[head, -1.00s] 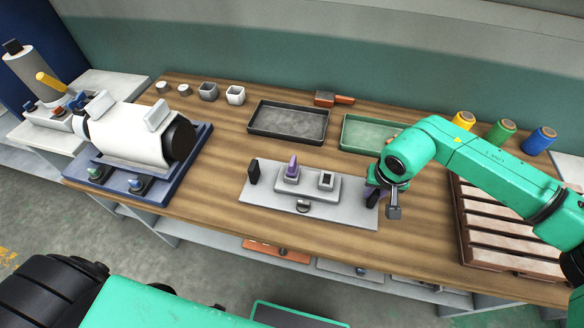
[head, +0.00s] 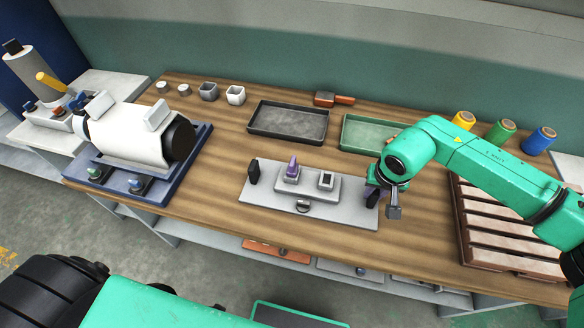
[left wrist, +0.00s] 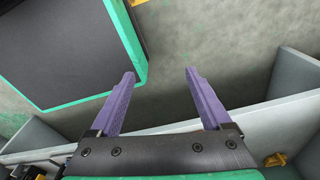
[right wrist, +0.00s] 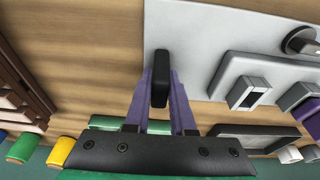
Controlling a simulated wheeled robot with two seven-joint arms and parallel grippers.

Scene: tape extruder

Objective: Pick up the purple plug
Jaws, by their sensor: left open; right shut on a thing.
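The purple plug (head: 291,167) stands upright in a grey socket block, left of a square-holed block, on the raised part of the light grey plate (head: 262,198). Part of the plug shows at the right edge of the right wrist view (right wrist: 308,112). My right gripper (head: 374,190) is at the plate's right end, apart from the plug. In the right wrist view its purple fingers (right wrist: 161,85) are shut on a black upright handle (right wrist: 161,68). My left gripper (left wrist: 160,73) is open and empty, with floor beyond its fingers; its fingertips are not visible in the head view.
A second black handle (head: 254,171) stands at the plate's left end. A dark tray (head: 262,132) and a green tray (head: 352,148) lie behind. A white machine (head: 130,130) stands left, a slatted brown rack (head: 480,240) right. Coloured spools (head: 540,140) stand back right.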

